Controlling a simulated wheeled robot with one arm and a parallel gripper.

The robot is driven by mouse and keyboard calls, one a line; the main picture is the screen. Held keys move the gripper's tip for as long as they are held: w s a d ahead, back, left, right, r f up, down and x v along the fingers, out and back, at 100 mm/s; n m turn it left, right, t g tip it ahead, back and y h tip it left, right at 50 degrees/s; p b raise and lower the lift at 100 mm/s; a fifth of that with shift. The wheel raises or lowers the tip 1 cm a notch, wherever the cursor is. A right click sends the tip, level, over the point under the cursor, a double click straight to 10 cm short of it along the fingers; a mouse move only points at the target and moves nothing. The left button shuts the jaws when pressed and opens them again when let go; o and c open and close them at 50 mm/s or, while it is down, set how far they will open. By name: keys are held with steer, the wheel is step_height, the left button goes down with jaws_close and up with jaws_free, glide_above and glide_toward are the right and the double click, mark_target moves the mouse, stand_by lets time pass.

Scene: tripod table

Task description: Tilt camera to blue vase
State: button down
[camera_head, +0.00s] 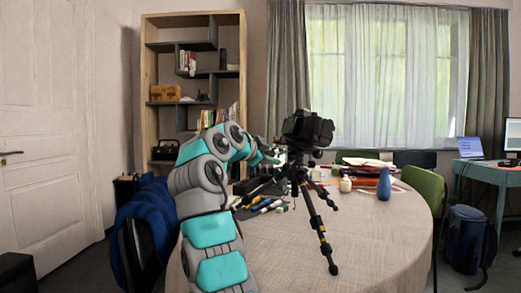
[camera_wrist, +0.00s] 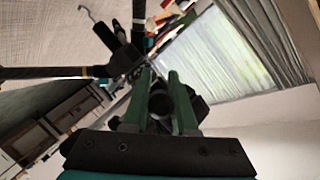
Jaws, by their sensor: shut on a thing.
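A black camera (camera_head: 307,131) sits on top of a black tripod (camera_head: 318,222) that stands on the round table (camera_head: 385,235). The camera looks tilted. The blue vase (camera_head: 384,185) stands upright on the table, to the right of the tripod. My gripper (camera_head: 281,148) is at the tripod head, just below and left of the camera. In the wrist view, the green fingers of my gripper (camera_wrist: 160,90) are closed around a dark round part, which looks like the tripod's handle (camera_wrist: 160,104). The far end of the handle is hidden behind the fingers.
A small cream jar (camera_head: 345,184) stands left of the vase. Books and papers (camera_head: 362,164) lie at the table's back. Pens and small items (camera_head: 262,204) lie between my arm and the tripod. Chairs (camera_head: 424,188) stand around the table. The table's front right is clear.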

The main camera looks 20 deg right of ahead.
steer(key=r+g+y+p, duration=0.1)
steer(key=r+y+p, duration=0.1)
steer(key=p, duration=0.4)
steer(key=shift+f+m, duration=0.2)
steer(key=shift+m, duration=0.1)
steer(key=c, duration=0.7)
jaws_free()
steer(key=v, duration=0.8)
steer(key=shift+b, duration=0.4)
